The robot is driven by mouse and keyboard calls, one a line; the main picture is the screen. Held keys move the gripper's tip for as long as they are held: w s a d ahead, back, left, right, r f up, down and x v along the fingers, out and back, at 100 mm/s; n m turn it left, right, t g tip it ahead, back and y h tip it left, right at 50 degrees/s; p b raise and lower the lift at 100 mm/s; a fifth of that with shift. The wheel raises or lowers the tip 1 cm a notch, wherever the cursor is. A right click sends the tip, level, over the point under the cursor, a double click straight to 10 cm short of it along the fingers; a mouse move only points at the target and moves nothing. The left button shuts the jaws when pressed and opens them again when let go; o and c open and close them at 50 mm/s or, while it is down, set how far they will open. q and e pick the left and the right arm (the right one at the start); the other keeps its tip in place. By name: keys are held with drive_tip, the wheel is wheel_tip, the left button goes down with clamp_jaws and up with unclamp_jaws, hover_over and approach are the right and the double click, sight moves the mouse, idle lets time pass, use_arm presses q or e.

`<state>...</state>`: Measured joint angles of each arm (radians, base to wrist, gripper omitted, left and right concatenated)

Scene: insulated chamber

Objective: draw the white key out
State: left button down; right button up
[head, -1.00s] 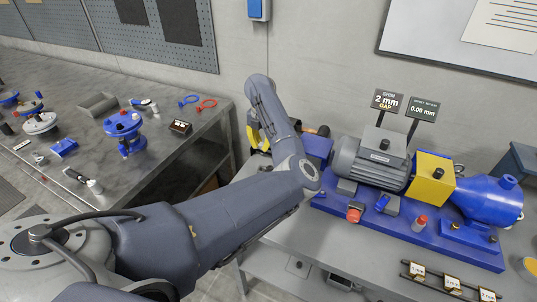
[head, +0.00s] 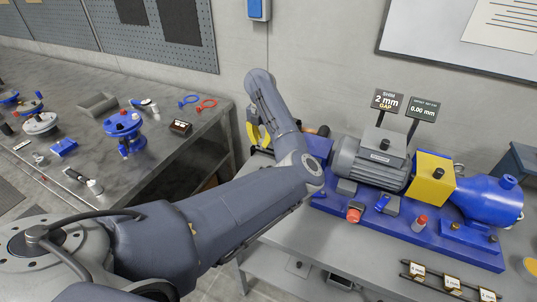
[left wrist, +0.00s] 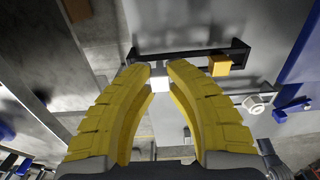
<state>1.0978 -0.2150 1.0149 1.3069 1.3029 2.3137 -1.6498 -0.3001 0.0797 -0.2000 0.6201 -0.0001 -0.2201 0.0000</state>
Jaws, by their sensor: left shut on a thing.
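The white key (left wrist: 160,84) shows in the left wrist view as a small pale block between the fingertips of my left gripper (left wrist: 159,74). The yellow fingers are shut on it. A dark bar-like holder (left wrist: 190,52) lies just beyond the fingertips; I cannot tell whether the key still touches it. In the head view my left gripper (head: 254,128) is mostly hidden behind my own forearm, and only some yellow shows. The key is hidden there. My right gripper is not in view.
A yellow block (left wrist: 219,65) sits on the dark holder, right of the key. In the head view a grey motor (head: 370,160) stands on a blue base (head: 400,222), right of my arm. A steel bench (head: 60,105) with blue flanged parts is at the left.

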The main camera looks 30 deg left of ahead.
sight(262, 140)
use_arm(q)
drive_tip(key=shift+r, duration=2.1)
drive_tip(key=shift+r, duration=0.15)
